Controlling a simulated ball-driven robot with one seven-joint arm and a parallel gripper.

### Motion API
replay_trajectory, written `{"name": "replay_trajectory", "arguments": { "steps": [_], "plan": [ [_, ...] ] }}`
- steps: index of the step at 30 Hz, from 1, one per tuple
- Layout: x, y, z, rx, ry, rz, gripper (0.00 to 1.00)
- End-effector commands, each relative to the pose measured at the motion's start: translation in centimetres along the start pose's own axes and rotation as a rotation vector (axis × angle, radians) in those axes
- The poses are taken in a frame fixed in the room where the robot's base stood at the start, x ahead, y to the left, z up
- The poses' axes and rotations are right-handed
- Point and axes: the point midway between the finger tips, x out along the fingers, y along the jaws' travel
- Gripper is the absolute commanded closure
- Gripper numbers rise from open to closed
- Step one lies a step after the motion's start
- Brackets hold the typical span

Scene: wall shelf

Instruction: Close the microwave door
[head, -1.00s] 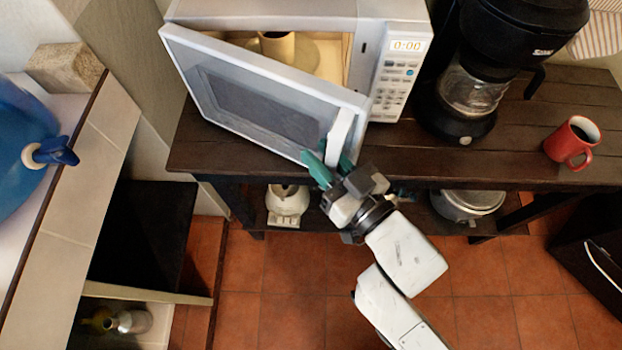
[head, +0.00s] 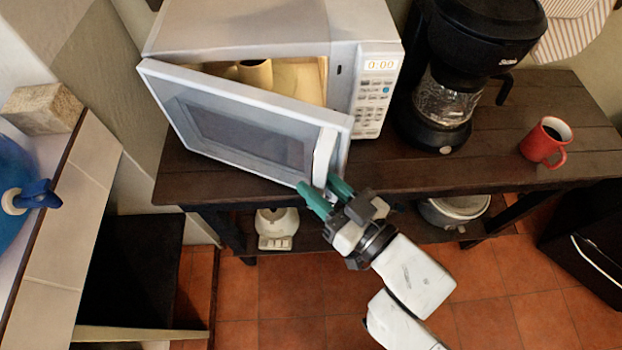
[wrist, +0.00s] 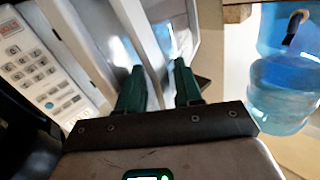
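The microwave (head: 270,28) stands on the dark wooden shelf, and its white-framed door (head: 240,130) is partly open toward me, hinged at the left. The white upright handle (head: 324,155) is at the door's right edge. In the head view my gripper (head: 321,185) is at the handle's lower end, with its two green fingers apart. In the wrist view the green fingers (wrist: 160,85) are also apart, with white door parts in front of and between them. I cannot tell whether they touch the handle. A yellowish object (head: 255,75) shows inside the microwave.
A black coffee maker (head: 450,80) and a red mug (head: 545,141) stand right of the microwave. A white appliance (head: 277,226) and a pot (head: 452,212) sit on the lower shelf. A tiled counter (head: 70,215) with a blue water bottle (head: 15,190) is at the left. Tiled floor shows below.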

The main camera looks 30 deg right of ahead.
Motion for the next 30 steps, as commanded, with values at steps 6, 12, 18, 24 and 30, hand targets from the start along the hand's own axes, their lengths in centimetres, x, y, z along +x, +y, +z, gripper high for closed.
{"name": "replay_trajectory", "arguments": {
  "steps": [6, 12, 18, 24, 30],
  "plan": [
    [-1.3, 0.6, -0.2, -0.002, 0.001, 0.0, 0.65],
    [-2.5, 1.1, -0.3, -0.003, 0.002, 0.0, 0.65],
    [-3.6, 1.6, -0.3, -0.003, 0.003, -0.001, 0.65],
    [-4.8, 2.1, -0.4, -0.004, 0.004, -0.001, 0.65],
    [-5.5, 2.4, -0.5, -0.003, 0.005, -0.001, 0.65]
  ]
}}
